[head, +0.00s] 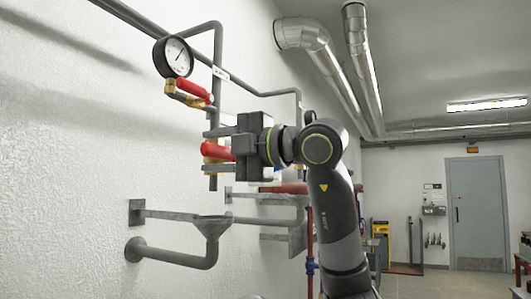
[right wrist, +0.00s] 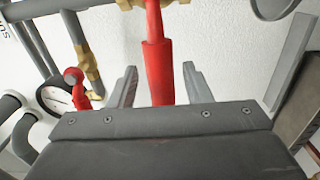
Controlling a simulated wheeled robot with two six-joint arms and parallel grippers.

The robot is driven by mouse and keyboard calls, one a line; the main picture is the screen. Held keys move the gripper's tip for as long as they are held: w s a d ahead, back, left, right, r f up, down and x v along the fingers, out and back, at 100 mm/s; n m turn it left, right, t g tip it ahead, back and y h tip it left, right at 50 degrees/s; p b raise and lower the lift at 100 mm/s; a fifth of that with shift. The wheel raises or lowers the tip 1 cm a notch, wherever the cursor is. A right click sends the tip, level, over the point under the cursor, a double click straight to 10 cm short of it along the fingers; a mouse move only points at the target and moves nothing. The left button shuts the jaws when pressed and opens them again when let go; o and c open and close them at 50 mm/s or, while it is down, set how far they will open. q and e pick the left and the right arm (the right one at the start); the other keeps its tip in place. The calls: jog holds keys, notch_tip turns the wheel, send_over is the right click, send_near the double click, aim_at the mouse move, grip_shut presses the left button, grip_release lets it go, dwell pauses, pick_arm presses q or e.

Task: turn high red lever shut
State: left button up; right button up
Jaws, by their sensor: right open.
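Two red levers show on the wall pipes. The upper red lever (head: 193,89) is on a brass valve just below the gauge and slants down to the right. The lower red lever (head: 216,151) sits on a brass valve on the vertical pipe and points toward my right gripper (head: 214,147). In the right wrist view a red lever (right wrist: 157,65) runs between the two spread fingers of my right gripper (right wrist: 159,82). The fingers are open, with a gap on each side of it. The lever's near end is hidden behind the gripper body. My left gripper is not in view.
A round gauge (head: 173,57) hangs above the upper lever. Grey pipes (head: 217,50) run along the white wall close to my gripper. A bracket and drain funnel (head: 212,222) stick out below. A grey door (head: 476,213) stands far off at the right.

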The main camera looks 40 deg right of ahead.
jog(key=b+v, duration=0.4)
jog(key=v, duration=1.1)
jog(key=shift+s+b, duration=0.3)
jog(key=shift+b, duration=0.05)
jog(key=shift+d, duration=0.1)
